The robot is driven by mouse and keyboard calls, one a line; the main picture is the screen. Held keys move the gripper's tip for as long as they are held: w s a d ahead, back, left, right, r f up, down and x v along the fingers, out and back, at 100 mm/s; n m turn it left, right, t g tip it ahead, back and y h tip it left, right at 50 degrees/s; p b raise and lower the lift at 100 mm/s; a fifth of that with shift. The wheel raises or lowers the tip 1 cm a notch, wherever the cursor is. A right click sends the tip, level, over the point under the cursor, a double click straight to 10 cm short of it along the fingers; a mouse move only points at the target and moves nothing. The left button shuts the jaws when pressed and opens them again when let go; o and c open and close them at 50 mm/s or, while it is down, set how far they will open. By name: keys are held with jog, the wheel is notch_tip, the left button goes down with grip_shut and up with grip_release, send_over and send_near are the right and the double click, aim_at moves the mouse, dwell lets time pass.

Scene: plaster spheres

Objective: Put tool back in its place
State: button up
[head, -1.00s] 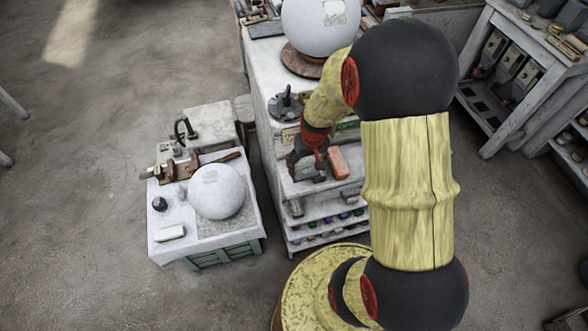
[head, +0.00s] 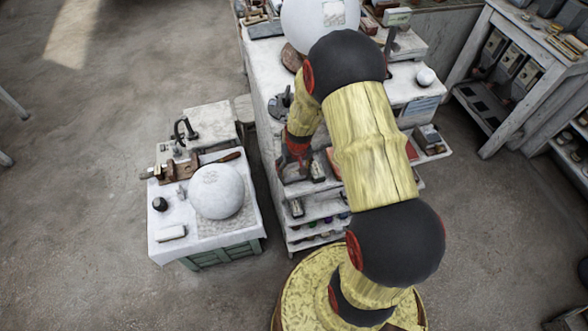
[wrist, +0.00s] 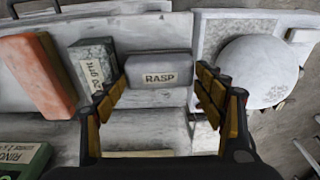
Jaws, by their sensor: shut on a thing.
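My gripper (wrist: 160,84) has its fingers either side of a grey block with a RASP label (wrist: 159,70) and is shut on it. The block appears close to a pale shelf surface; I cannot tell whether it touches it. In the head view my gripper (head: 291,172) is over the left end of the upper shelf of the white bench, and the held block is mostly hidden by it. A speckled grey block with a label (wrist: 95,66) stands beside the held block, to its left in the wrist view.
An orange brick (wrist: 38,75) and a green box (wrist: 22,160) lie further left in the wrist view. A low table (head: 205,240) with a white sphere (head: 216,191) stands left of the bench. Lower shelves (head: 318,238) hold small items. A gap of floor separates table and bench.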

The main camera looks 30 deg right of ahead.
jog(key=o, duration=1.6)
jog(key=shift+f, duration=0.1)
jog(key=shift+r, duration=0.45)
notch_tip(320, 180, up, 11)
jog(key=s, duration=0.2)
notch_tip(320, 180, up, 17)
jog(key=n+t, duration=0.1)
jog(key=t, duration=0.1)
send_over(296, 176)
jog(key=s+a, duration=0.3)
jog(key=a, duration=0.4)
jog(key=s+a+r, duration=0.2)
jog(key=s+r, duration=0.2)
jog(key=s, duration=0.1)
jog(key=s+a+r+n+t, duration=0.1)
jog(key=s+a+r, duration=0.1)
jog(key=s+r, duration=0.2)
jog(key=s+a+r+n, duration=0.1)
jog(key=s+a+r, duration=0.2)
jog(key=s, duration=0.3)
jog(key=shift+s+r+t, duration=0.1)
jog(key=shift+r+t, duration=0.3)
